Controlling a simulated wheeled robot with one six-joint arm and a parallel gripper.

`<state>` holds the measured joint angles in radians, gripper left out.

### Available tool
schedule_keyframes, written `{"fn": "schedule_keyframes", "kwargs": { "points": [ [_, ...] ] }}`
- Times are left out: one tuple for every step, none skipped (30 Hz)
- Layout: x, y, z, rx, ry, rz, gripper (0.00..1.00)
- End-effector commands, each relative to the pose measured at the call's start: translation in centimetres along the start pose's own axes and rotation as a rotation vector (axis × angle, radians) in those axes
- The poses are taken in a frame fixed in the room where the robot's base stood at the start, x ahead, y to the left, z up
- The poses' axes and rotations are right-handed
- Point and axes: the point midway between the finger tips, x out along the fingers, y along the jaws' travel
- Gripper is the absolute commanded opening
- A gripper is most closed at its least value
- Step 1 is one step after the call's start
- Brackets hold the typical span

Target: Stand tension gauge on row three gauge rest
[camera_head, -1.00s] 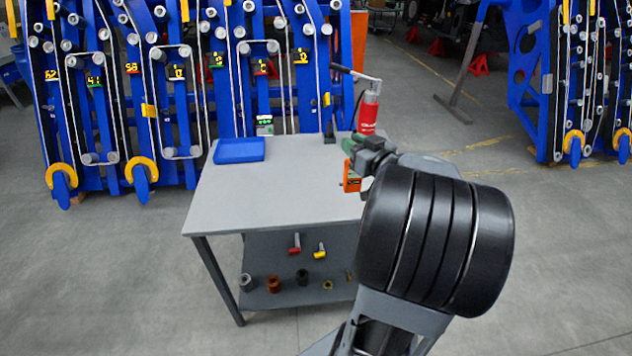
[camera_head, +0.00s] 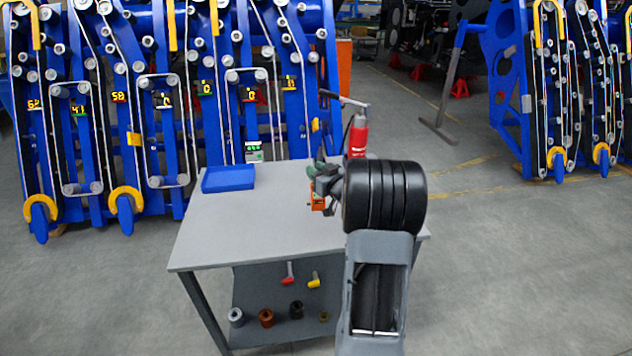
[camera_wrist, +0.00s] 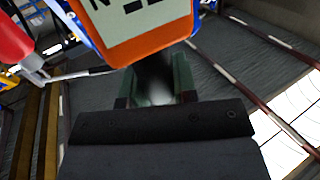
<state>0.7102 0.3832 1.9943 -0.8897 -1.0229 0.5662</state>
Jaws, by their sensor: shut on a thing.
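My gripper (camera_head: 318,180) is shut on an orange hand-held device with a pale face, which I take as the tension gauge (camera_head: 317,203). It is held above the right part of the grey bench. In the wrist view the gauge (camera_wrist: 140,28) fills the top, orange-edged with dark blue sides and part of an "N" marking on its face. The greenish fingers (camera_wrist: 155,85) show below it. A small device with a green display (camera_head: 254,151) sits at the blue machine behind the bench. I cannot tell which part is the row three gauge rest.
The grey bench (camera_head: 230,245) carries a blue tray (camera_head: 228,179) at its back left. A red cylinder with a lever (camera_head: 357,138) rises behind my wrist. The lower shelf holds rings and small tools. The blue roller machine (camera_head: 150,110) stands behind; open floor lies at right.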

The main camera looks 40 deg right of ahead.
Motion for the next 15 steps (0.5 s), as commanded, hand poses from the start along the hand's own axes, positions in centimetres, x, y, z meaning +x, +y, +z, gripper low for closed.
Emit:
{"fn": "schedule_keyframes", "kwargs": {
  "points": [
    [0.1,0.0,0.0,-0.002,0.003,-0.001,0.00],
    [0.2,0.0,0.0,-0.002,0.003,-0.001,0.00],
    [0.3,0.0,0.1,-0.002,0.003,-0.001,0.00],
    [0.4,0.1,0.3,-0.002,0.003,-0.001,0.00],
    [0.5,0.1,0.5,-0.002,0.002,-0.001,0.00],
    [0.7,0.1,0.8,-0.001,0.001,-0.001,0.00],
    [0.7,0.1,1.2,0.000,0.001,-0.001,0.00],
    [0.7,0.1,1.6,0.001,0.001,0.000,0.00],
    [0.7,0.1,2.1,0.001,0.001,0.000,0.00],
    [0.7,0.1,2.6,0.001,0.001,0.000,0.00],
    [0.7,0.1,3.0,0.001,0.001,0.000,0.00],
    [0.7,0.1,3.4,0.001,0.001,0.000,0.00],
    [0.7,0.1,3.6,0.000,0.001,0.000,0.00],
    [0.7,0.1,3.7,-0.001,0.002,0.000,0.00],
    [0.7,0.1,3.8,-0.002,0.003,0.000,0.00]
  ]
}}
